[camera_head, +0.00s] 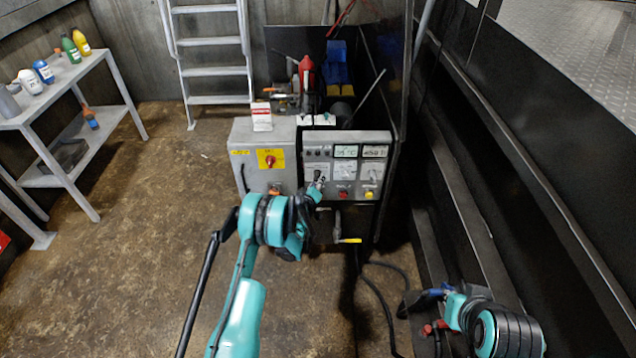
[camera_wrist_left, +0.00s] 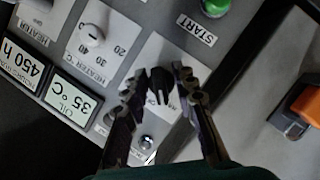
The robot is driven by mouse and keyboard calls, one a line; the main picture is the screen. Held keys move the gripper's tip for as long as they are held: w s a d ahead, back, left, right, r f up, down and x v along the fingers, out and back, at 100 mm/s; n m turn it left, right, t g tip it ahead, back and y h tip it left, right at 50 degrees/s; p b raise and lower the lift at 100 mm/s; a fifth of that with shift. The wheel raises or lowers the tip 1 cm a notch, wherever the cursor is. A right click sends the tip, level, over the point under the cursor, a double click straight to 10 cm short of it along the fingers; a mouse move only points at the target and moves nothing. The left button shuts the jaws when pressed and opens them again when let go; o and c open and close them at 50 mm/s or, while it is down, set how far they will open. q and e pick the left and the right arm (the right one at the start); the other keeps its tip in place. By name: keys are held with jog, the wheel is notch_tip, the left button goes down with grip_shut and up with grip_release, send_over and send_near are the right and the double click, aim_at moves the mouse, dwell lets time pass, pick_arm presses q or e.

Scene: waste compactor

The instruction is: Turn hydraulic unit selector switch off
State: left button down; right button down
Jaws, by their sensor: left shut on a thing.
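The black selector switch (camera_wrist_left: 160,85) sits on a pale label plate of the control panel (camera_wrist_left: 110,70), upside down in the left wrist view. My left gripper (camera_wrist_left: 156,82) is shut on this switch, with one finger on each side of the knob. In the head view the panel (camera_head: 325,136) stands ahead, and my left gripper (camera_head: 318,184) is at its lower left part. There the gripper hides the switch. My right gripper (camera_head: 425,300) is low at the right, away from the panel; its jaws are too unclear to read.
A grey box (camera_head: 250,140) with a red-yellow switch (camera_head: 269,159) adjoins the panel. A yellow-handled lever (camera_head: 349,240) is below. A shelf (camera_head: 60,90) stands left; open floor lies between.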

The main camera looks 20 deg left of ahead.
pick_arm(q)
jog(key=m+g+y, duration=0.1)
jog(key=m, duration=0.2)
jog(key=shift+d+y, duration=0.1)
jog(key=shift+y, duration=0.2)
jog(key=shift+m+g+y, duration=0.3)
jog(key=shift+m+y, duration=0.7)
jog(key=shift+m, duration=0.5)
jog(key=c, duration=1.6)
grip_release()
jog(key=shift+w, duration=0.1)
jog(key=v, duration=1.2)
